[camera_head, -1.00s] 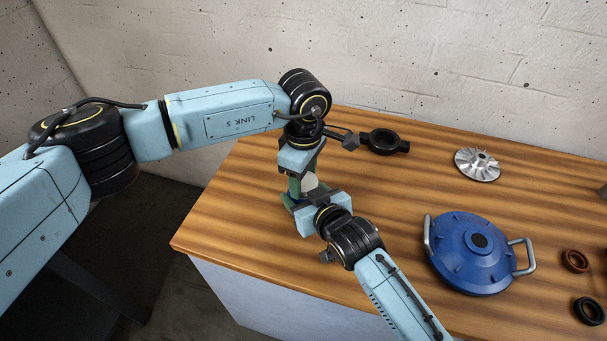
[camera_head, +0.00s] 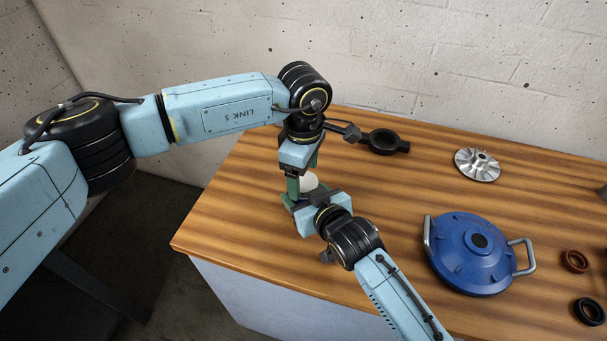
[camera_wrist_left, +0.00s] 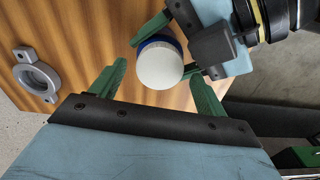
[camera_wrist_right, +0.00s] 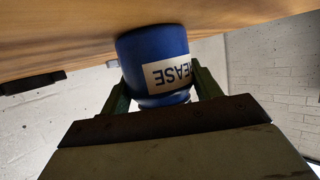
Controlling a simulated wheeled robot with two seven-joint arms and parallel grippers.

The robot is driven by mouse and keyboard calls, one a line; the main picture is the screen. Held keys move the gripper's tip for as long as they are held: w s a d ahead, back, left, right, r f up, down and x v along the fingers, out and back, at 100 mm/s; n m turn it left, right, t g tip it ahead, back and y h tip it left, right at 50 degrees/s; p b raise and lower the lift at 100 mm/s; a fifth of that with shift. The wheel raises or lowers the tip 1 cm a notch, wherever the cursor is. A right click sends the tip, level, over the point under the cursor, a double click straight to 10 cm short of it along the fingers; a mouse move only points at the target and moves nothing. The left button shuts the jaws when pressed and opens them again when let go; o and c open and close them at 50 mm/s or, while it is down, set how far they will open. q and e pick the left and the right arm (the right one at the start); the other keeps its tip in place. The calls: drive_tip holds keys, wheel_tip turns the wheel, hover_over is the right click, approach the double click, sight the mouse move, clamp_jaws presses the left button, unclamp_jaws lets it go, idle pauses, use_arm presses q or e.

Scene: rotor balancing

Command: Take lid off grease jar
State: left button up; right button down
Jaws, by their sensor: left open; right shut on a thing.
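The grease jar (camera_wrist_right: 135,50) is blue, with a pale label that reads upside down in the right wrist view. Its base is at the wooden tabletop. Its round white lid (camera_wrist_left: 160,66) faces the left wrist camera, and it also shows in the head view (camera_head: 308,182). The lid sits on the jar, as far as I can see. My left gripper (camera_head: 304,176) is open just above the lid, with its green fingers spread to either side. My right gripper (camera_wrist_right: 162,86) is shut on the jar's body from the side. The jar's body is mostly hidden in the head view.
A silver bladed rotor (camera_head: 477,164) is at the back right. A blue housing with two handles (camera_head: 468,262) lies to the right, near two small rings (camera_head: 574,261). The table's left end is close to the grippers.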

use_arm(q)
wheel_tip(320, 180, up, 3)
drive_tip(key=shift+r, duration=0.15)
drive_tip(key=shift+c, duration=0.3)
wheel_tip(320, 180, up, 2)
drive_tip(key=shift+r+m, duration=0.2)
drive_tip(key=shift+m, duration=0.9)
drive_tip(key=shift+r+m, duration=0.35)
drive_tip(key=shift+m, duration=0.25)
wheel_tip(320, 180, down, 8)
drive_tip(key=shift+r, duration=0.15)
drive_tip(key=c, duration=1)
drive_tip(key=n, duration=0.3)
